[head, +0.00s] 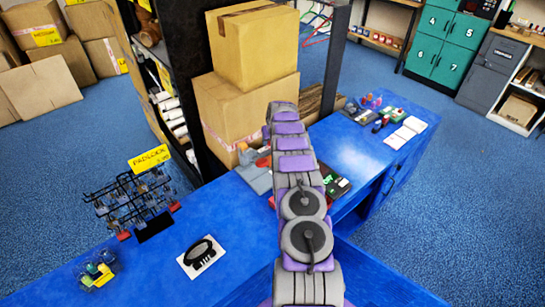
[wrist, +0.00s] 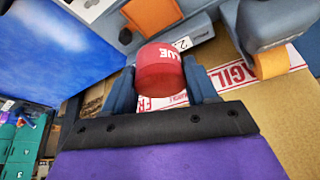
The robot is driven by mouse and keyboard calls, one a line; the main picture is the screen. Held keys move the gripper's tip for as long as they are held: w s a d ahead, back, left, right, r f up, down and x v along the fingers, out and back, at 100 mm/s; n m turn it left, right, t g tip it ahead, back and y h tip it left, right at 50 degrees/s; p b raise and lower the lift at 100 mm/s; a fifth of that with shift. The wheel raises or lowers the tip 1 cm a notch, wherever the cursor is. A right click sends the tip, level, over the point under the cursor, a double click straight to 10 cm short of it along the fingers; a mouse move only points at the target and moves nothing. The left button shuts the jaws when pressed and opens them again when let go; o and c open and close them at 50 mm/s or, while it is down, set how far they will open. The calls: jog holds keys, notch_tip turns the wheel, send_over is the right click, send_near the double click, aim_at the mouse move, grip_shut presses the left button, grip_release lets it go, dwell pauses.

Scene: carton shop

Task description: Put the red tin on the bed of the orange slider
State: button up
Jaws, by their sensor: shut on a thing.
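The red tin (wrist: 160,70), with white lettering on it, is between the two fingers of my gripper (wrist: 162,82) in the wrist view. My gripper is shut on it. An orange block (wrist: 152,14) set in a grey-blue body shows just past the tin, with a small white number label (wrist: 182,44) beside it. A second orange piece (wrist: 270,63) on a grey-blue part is at the right. I cannot tell which one is the task's slider, and its bed is not clearly visible. In the head view my arm hides the gripper.
Cardboard boxes (head: 240,105) are stacked behind the blue counter (head: 240,205), close to the arm; fragile tape (wrist: 225,82) shows in the wrist view. A padlock rack (head: 130,205) stands at the left. A white card (head: 201,257) with a black item lies nearer.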

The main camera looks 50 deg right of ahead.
notch_tip(320, 180, down, 8)
jog(key=shift+r+b, duration=0.25)
jog(key=shift+b, duration=0.45)
jog(key=shift+f, duration=0.15)
jog(key=shift+f, duration=0.5)
jog(key=o, duration=0.9)
